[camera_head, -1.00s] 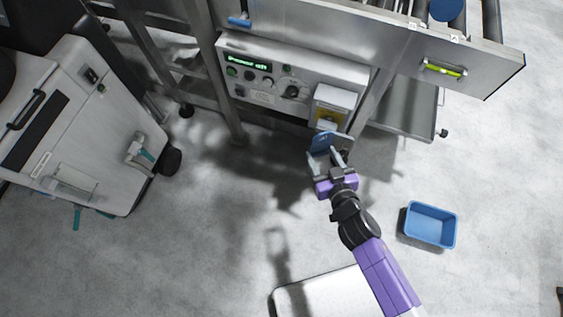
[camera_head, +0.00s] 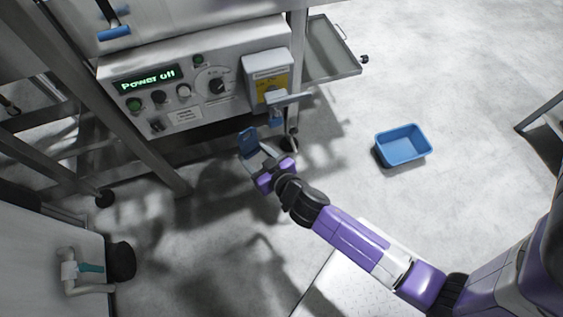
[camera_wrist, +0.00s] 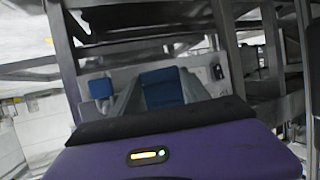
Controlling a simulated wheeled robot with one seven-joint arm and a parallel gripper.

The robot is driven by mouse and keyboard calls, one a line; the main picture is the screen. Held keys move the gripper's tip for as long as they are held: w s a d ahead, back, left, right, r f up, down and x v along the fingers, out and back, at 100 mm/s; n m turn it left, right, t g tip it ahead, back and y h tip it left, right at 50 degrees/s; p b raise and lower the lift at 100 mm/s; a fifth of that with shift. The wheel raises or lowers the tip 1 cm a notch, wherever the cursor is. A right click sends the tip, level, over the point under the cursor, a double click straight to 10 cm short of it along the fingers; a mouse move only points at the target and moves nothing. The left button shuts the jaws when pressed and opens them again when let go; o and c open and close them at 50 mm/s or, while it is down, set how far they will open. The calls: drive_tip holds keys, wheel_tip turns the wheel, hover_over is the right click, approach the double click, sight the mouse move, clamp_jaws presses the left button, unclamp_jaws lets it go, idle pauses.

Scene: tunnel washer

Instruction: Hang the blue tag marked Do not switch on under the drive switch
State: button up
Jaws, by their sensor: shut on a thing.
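My gripper (camera_head: 262,160) is shut on a blue tag (camera_head: 248,143), which stands up from the fingertips below the front of the control panel. In the wrist view the tag (camera_wrist: 162,88) shows as a dark blue plate between the fingers; its lettering is not readable. A grey switch box (camera_head: 267,66) with a yellow plate is at the panel's right end, above and right of the tag. A grey bar juts out at its lower edge, and a small blue piece (camera_head: 275,117) is beneath it. The tag is apart from the box. I cannot tell whether this box is the drive switch.
The control panel (camera_head: 215,108) has knobs, buttons and a display reading "Power off". A steel leg (camera_head: 150,160) stands left of my gripper. A blue bin (camera_head: 403,158) lies on the floor at right. A white cabinet (camera_head: 50,255) is at lower left. Floor between is clear.

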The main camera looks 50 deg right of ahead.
drive_tip(key=s+d+f+m+g+h+b, duration=0.15)
drive_tip(key=d+f+b, duration=0.35)
drive_tip(key=f+b, duration=0.55)
drive_tip(key=d+f+m+h+b, duration=0.25)
drive_tip(key=d+f+b, duration=0.25)
drive_tip(key=f+b, duration=0.5)
drive_tip(key=w+d+r+p, duration=0.6)
drive_tip(key=w+r, duration=0.1)
drive_tip(key=w, duration=0.1)
drive_tip(key=shift+w+d, duration=0.25)
drive_tip(key=shift+w, duration=0.1)
idle(1.7)
idle(0.7)
